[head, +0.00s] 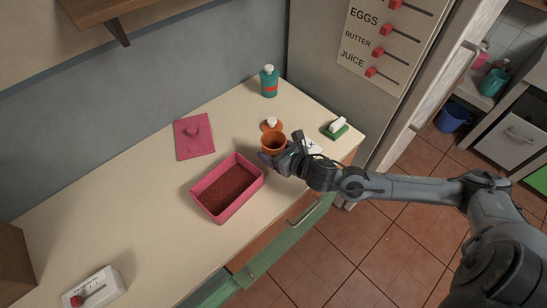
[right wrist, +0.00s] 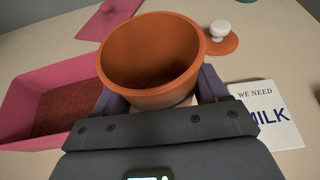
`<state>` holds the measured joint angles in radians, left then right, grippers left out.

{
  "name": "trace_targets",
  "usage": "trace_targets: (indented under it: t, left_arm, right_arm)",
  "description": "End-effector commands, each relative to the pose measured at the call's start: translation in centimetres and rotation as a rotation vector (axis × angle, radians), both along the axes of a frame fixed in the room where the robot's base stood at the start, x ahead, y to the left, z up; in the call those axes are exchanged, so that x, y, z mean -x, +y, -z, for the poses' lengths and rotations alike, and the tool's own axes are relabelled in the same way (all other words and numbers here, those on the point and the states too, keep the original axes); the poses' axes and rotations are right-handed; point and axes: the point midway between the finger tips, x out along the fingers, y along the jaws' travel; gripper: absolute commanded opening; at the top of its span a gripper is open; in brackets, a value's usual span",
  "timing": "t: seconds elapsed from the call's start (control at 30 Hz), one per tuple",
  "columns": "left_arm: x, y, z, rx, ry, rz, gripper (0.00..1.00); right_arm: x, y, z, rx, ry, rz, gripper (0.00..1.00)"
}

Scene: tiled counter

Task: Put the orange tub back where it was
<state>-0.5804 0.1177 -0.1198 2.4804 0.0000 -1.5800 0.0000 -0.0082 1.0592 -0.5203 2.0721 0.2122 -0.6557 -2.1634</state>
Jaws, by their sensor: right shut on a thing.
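The orange tub (head: 273,142) is upright and looks empty inside. My right gripper (head: 270,158) is shut on it. In the right wrist view the tub (right wrist: 150,60) sits between the two fingers, with its open mouth toward the camera. I cannot tell whether its base touches the counter. An orange lid with a white knob (head: 271,124) lies on the counter just behind the tub; it also shows in the right wrist view (right wrist: 222,42). My left gripper is not in view.
A pink box (head: 240,208) with reddish-brown contents stands left of the tub, its pink lid (head: 195,148) behind it. A milk note (right wrist: 265,115) lies right of the gripper. A teal bottle (head: 269,83) and green sponge holder (head: 336,133) stand nearby. The counter's left part is mostly clear.

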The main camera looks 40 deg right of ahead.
Motion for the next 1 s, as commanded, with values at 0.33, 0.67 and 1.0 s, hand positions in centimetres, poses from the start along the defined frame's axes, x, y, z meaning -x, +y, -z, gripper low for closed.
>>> trace_targets:
  t: [0.33,0.67,1.0]
  left_arm:
    - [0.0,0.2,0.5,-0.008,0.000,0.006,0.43]
    - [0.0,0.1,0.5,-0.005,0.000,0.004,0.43]
    - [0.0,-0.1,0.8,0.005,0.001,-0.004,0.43]
  right_arm:
    - [-0.1,0.1,2.9,-0.002,0.001,0.001,0.26]
    - [-0.1,0.1,4.0,0.001,-0.002,0.000,0.26]
    - [-0.1,0.1,4.4,0.001,-0.001,0.000,0.91]
